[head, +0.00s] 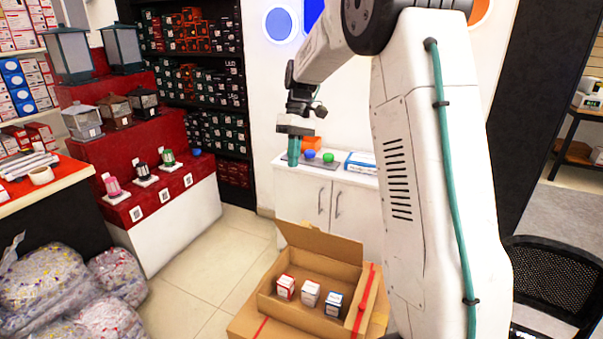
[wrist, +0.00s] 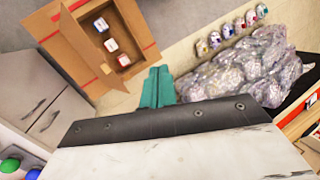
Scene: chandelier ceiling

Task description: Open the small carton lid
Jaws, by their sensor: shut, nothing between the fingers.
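An open-topped cardboard carton (head: 268,303) stands low in front of the white cabinet in the head view, with a flap (head: 322,241) raised at its back. Inside are a red-and-white box (head: 285,287), a white box (head: 310,292) and a blue-and-white box (head: 333,304). The carton also shows at the upper left of the wrist view (wrist: 62,42). My gripper (head: 293,158) has teal fingers, shut and empty, high above and behind the carton in the head view. Its fingers also show in the wrist view (wrist: 157,87), apart from the carton.
A white cabinet (head: 325,196) stands behind the carton, with a blue ball (head: 310,154) and a green ball (head: 328,158) on top. Filled clear bags (head: 62,288) lie at left, a black chair (head: 553,275) at right. Tiled floor (head: 190,290) is clear left of the carton.

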